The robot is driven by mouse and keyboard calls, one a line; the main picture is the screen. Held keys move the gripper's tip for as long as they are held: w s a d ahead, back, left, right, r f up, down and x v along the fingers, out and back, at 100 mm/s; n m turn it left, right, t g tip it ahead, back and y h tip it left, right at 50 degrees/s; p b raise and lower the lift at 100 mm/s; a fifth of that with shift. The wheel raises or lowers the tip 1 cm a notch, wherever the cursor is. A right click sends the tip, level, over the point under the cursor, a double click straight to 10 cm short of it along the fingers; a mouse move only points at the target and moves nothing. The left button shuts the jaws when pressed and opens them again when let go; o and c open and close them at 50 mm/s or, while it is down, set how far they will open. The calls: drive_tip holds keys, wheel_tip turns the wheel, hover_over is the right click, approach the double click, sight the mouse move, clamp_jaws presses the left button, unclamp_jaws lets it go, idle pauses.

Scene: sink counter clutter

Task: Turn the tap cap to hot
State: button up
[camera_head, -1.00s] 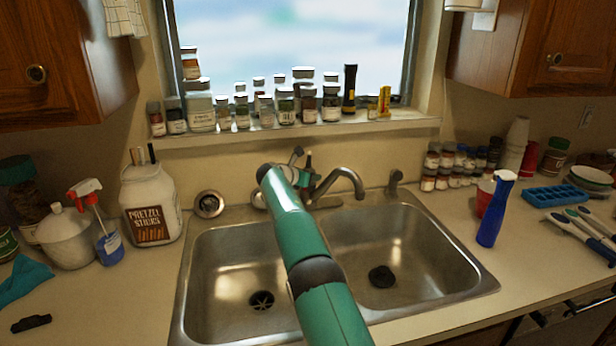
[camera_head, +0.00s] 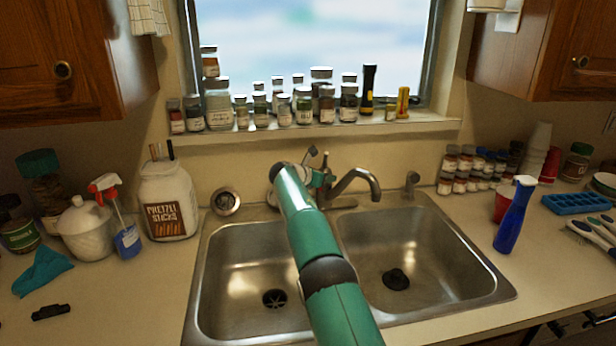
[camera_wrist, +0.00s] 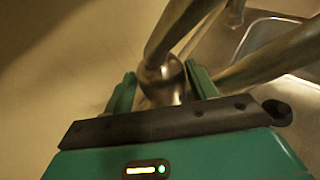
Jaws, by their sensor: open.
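The metal tap (camera_head: 358,184) stands behind the double sink, its curved spout reaching over the right basin. Its lever (camera_head: 312,151) sticks up behind my arm. In the wrist view the rounded metal tap cap (camera_wrist: 160,75) lies between the two green fingers of my gripper (camera_wrist: 162,88). The fingers are apart, one on each side of the cap; I cannot tell if either touches it. The metal lever (camera_wrist: 185,30) rises from the cap toward the top of that view.
The sink (camera_head: 240,290) has two empty basins. Several jars (camera_head: 303,106) line the window sill behind the tap. A pretzel jar (camera_head: 167,205) and a spray bottle (camera_head: 127,235) stand left; a blue bottle (camera_head: 513,215) and several spice jars (camera_head: 470,165) stand right.

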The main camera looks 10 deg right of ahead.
drive_tip(key=v, duration=1.3)
drive_tip(key=shift+s+d, duration=0.1)
drive_tip(key=shift+d, duration=0.1)
drive_tip(key=s+d+n+t+y, duration=0.4)
drive_tip(key=n+y, duration=0.1)
drive_tip(key=x, duration=1.3)
drive_tip(key=shift+d+f, duration=0.1)
drive_tip(key=shift+d, duration=0.15)
